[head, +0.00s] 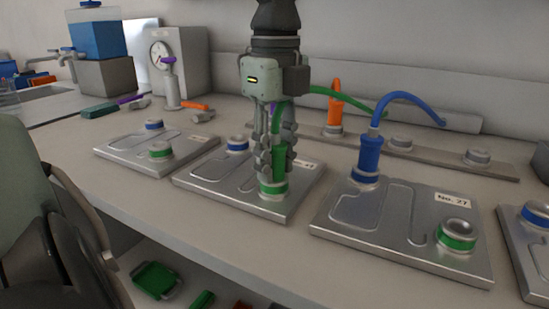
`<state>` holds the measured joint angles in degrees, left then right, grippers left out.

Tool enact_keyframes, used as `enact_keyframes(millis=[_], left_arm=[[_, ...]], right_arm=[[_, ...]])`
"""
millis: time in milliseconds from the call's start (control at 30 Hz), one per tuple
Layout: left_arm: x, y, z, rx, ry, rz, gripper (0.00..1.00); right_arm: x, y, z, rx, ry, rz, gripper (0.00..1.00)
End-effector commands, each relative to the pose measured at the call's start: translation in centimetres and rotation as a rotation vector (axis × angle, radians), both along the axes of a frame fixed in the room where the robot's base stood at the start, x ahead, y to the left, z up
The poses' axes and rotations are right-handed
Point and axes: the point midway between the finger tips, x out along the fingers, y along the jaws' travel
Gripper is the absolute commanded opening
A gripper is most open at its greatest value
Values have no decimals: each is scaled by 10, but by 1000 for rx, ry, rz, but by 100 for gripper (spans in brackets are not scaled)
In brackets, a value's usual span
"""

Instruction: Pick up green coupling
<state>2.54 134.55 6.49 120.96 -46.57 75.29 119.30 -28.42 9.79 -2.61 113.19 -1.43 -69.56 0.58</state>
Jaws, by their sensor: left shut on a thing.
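The green coupling (280,153) stands upright at the green-ringed port (273,189) of the middle metal plate (213,180). A green hose (345,95) runs from behind my gripper to the right. My left gripper (271,160) points straight down and is shut on the green coupling, its fingers covering part of it. Whether the coupling's lower end is seated in the port or just above it, I cannot tell. My right gripper is not in view.
A blue coupling (369,155) with a blue hose stands on the right plate (405,222), close by. An orange coupling (335,105) stands on the rear rail (425,152). Another plate (130,152) lies left.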

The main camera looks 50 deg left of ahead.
Motion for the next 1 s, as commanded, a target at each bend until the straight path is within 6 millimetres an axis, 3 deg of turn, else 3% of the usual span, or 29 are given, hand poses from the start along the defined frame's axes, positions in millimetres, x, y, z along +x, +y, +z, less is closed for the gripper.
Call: enact_keyframes(millis=[267,467,800,1000], left_arm=[[1,0,12,2,-3,0,0],[1,0,43,2,-5,1,0],[-44,62,86,-2,-7,3,0],[-61,86,104,0,-3,1,0]], right_arm=[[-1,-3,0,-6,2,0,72],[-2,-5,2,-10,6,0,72],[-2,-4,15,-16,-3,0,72],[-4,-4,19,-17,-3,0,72]])
